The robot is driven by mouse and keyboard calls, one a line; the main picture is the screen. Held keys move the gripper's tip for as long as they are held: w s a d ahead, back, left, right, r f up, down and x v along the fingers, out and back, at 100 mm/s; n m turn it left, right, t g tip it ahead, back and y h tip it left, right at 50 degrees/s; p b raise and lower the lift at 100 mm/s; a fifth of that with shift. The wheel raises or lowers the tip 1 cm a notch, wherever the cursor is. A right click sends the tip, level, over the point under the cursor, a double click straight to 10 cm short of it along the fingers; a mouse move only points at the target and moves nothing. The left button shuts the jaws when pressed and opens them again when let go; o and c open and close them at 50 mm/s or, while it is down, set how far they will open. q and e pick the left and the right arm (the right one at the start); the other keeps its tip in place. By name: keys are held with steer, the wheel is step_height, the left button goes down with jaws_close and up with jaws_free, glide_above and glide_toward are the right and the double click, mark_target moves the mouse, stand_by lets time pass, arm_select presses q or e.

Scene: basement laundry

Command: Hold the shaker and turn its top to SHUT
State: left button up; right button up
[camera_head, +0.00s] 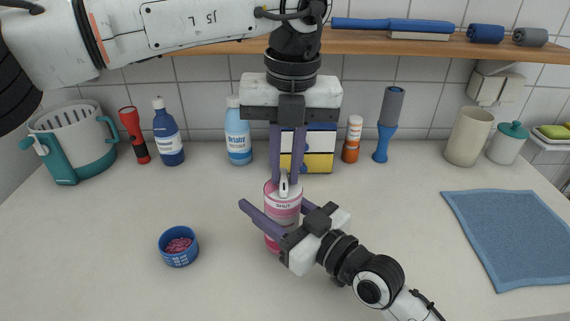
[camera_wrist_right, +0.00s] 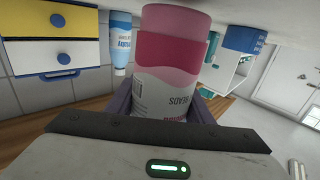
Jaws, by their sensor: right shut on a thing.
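The pink shaker (camera_head: 271,243) stands upright on the worktop in the middle of the head view. Its top has a white pointer (camera_head: 284,184) and the word SHUT (camera_head: 283,206) printed on the near side. My right gripper (camera_head: 272,210) comes in from the lower right and is shut on the shaker's body. The right wrist view shows the shaker (camera_wrist_right: 172,80) close up between its fingers. My left gripper (camera_head: 285,178) points down from above with its fingers apart, one on each side of the pointer. Contact with the top cannot be made out.
A blue bowl of pink bits (camera_head: 178,247) stands to the left, and a blue cloth (camera_head: 518,235) lies at the right. Along the back wall are bottles (camera_head: 168,140), a red torch (camera_head: 134,135), a drawer box (camera_head: 319,150) and a beige cup (camera_head: 468,138). The front left worktop is clear.

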mark_target(289, 187)
arm_select(q)
steer(key=shift+o, duration=1.4)
step_height(289, 187, up, 12)
steer(key=shift+s+d, duration=0.3)
steer(key=shift+s, duration=0.05)
arm_select(e)
steer(key=shift+r, duration=0.1)
steer(key=o, duration=1.2)
steer(key=v, duration=1.2)
arm_select(q)
steer(key=shift+s, duration=0.1)
arm_select(e)
steer(key=shift+s, duration=0.15)
